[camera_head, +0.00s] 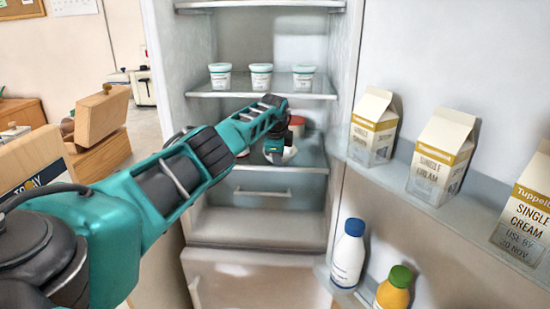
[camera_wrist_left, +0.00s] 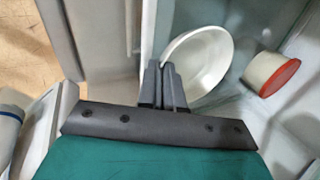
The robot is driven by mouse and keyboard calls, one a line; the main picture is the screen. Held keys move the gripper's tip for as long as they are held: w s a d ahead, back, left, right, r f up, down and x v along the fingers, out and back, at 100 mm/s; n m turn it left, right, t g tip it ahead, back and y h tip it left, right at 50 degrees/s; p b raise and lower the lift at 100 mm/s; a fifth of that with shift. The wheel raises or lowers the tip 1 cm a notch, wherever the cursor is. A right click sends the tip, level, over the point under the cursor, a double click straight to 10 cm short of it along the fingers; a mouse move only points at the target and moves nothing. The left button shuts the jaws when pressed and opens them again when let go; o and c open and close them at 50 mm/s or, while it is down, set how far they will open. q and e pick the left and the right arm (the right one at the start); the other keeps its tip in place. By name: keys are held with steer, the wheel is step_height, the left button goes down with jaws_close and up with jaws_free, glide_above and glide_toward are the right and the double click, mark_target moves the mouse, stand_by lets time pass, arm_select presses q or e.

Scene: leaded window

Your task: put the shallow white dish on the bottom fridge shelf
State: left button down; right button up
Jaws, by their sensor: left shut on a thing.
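My left arm reaches into the open fridge in the head view, with the left gripper (camera_head: 278,148) at the lower glass shelf (camera_head: 311,160), above the drawer. In the left wrist view the gripper fingers (camera_wrist_left: 164,86) are shut on the near rim of the shallow white dish (camera_wrist_left: 208,62). The dish looks tilted in that view. In the head view only a small white part shows beside the gripper, and the arm hides the rest. I cannot tell whether the dish touches the shelf. My right gripper is not in view.
A red-lidded white tub (camera_wrist_left: 270,74) stands near the dish; it also shows behind the gripper in the head view (camera_head: 297,122). Several white tubs (camera_head: 261,77) stand on the shelf above. The open door at the right holds cream cartons (camera_head: 441,156) and bottles (camera_head: 348,254).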

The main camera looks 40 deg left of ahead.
arm_select(q)
steer(key=shift+f, duration=0.1)
steer(key=c, duration=1.3)
jaws_free()
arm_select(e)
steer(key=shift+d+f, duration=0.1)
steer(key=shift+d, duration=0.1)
arm_select(q)
steer(key=shift+r, duration=0.5)
steer(key=p+v, duration=0.2)
steer(key=v, duration=0.9)
steer(key=shift+s+d, duration=0.2)
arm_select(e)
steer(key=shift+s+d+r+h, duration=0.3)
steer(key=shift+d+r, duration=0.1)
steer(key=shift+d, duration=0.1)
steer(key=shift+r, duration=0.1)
